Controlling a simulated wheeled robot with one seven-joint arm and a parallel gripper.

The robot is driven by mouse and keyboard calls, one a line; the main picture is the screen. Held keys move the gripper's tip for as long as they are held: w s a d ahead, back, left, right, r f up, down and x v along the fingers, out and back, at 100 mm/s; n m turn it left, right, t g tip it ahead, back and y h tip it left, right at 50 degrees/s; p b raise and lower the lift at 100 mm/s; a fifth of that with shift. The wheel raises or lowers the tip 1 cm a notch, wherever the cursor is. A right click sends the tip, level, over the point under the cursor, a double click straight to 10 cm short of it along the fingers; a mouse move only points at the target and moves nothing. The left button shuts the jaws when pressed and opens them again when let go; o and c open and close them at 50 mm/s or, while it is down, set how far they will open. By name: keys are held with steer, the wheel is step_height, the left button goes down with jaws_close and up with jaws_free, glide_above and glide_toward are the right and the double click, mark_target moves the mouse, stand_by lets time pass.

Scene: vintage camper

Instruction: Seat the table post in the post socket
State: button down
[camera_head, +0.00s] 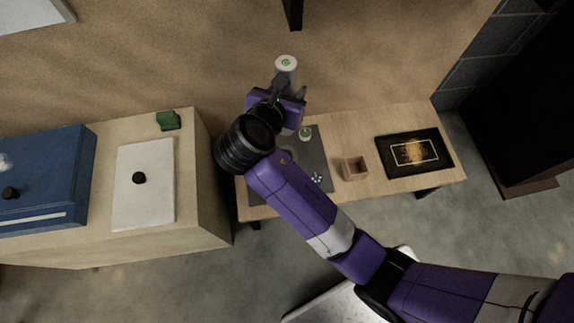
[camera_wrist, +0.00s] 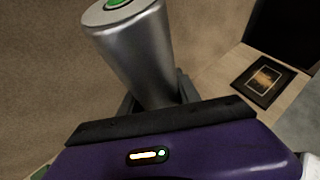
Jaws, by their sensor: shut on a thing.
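A silver cylindrical post with a green mark on its top (camera_head: 286,66) is held by my gripper (camera_head: 290,91). In the wrist view the post (camera_wrist: 138,50) stands up between the dark fingers of my gripper (camera_wrist: 158,100), leaning slightly in the picture. Its lower end is hidden by my gripper. A dark grey mat (camera_head: 318,158) lies on the wooden table below, partly covered by my arm. A small white piece with a green top (camera_head: 306,133) stands on the mat. I cannot clearly make out the post socket; a pale rounded shape on the mat is partly hidden by my arm.
On the wooden table (camera_head: 440,114) are an open wooden box (camera_head: 355,169) and a black tray with a picture (camera_head: 414,152). A counter at left bears a white panel (camera_head: 145,195), a green block (camera_head: 168,121) and a blue case (camera_head: 45,175). A tan wall rises behind the post.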

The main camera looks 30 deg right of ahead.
step_height(320, 180, down, 20)
steer(key=b, duration=1)
steer(key=shift+a+m+g+h, duration=0.15)
steer(key=shift+m+g+h, duration=0.15)
steer(key=shift+m, duration=0.1)
steer(key=shift+f, duration=0.15)
steer(key=c, duration=0.9)
jaws_free()
steer(key=shift+s, duration=0.1)
steer(key=shift+o, duration=0.2)
steer(key=p+v, duration=0.5)
steer(key=v, duration=0.7)
